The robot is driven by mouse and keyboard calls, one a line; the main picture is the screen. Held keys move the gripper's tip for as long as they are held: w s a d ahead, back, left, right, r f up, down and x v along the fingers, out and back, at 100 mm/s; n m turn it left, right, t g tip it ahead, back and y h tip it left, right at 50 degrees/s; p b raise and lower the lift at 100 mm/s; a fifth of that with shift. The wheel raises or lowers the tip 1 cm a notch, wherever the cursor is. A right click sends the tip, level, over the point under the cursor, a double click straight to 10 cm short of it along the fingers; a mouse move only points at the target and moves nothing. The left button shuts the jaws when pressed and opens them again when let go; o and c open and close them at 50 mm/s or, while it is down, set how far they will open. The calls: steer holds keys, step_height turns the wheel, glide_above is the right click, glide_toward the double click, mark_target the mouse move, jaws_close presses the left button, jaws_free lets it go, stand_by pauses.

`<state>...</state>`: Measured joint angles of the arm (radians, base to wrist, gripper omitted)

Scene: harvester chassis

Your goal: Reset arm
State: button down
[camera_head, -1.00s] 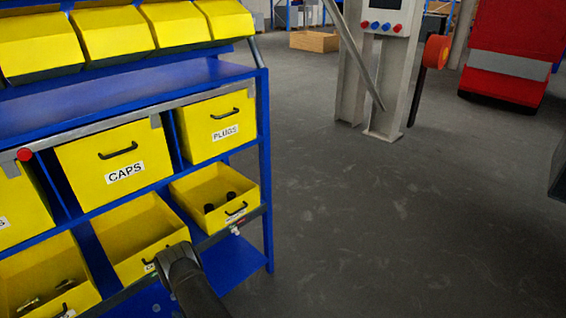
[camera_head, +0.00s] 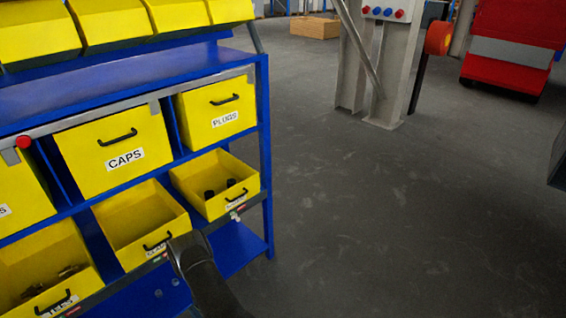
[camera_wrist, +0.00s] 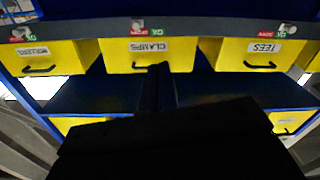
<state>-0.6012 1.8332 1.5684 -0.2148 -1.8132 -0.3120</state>
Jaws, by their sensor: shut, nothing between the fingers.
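My arm (camera_head: 203,272) shows dark grey at the bottom of the head view. It reaches up in front of the lower row of the blue rack, close to the yellow bin with the CAPS bin above it. In the wrist view my gripper (camera_wrist: 158,70) is a dark narrow shape with its fingers together and nothing visible between them. Its tip overlaps the lower edge of the CLAMPS bin (camera_wrist: 147,55) in the picture; I cannot tell whether it touches. The fingers are not clear in the head view.
The blue rack (camera_head: 262,150) holds several yellow bins, including CAPS (camera_head: 90,150), PLUGS (camera_head: 205,108) and an open one with dark parts (camera_head: 190,178). The TEES bin (camera_wrist: 235,50) is right of CLAMPS. Grey floor (camera_head: 400,230) right of the rack is clear.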

steer(key=shift+s+d+r+m, duration=0.1)
steer(key=shift+s+d+m, duration=0.3)
steer(key=shift+m, duration=0.3)
steer(key=shift+s+d+r+m, duration=0.1)
steer(key=shift+s+d+m, duration=0.05)
steer(key=shift+d+m, duration=0.45)
steer(key=shift+a, duration=0.1)
steer(key=shift+a, duration=0.1)
steer(key=w+a+f+n+g, duration=0.1)
steer(key=w+a+n, duration=0.3)
steer(key=a+n, duration=0.3)
steer(key=n, duration=0.4)
steer(key=shift+y, duration=0.3)
steer(key=shift+w, duration=0.1)
steer(key=shift+d, duration=0.15)
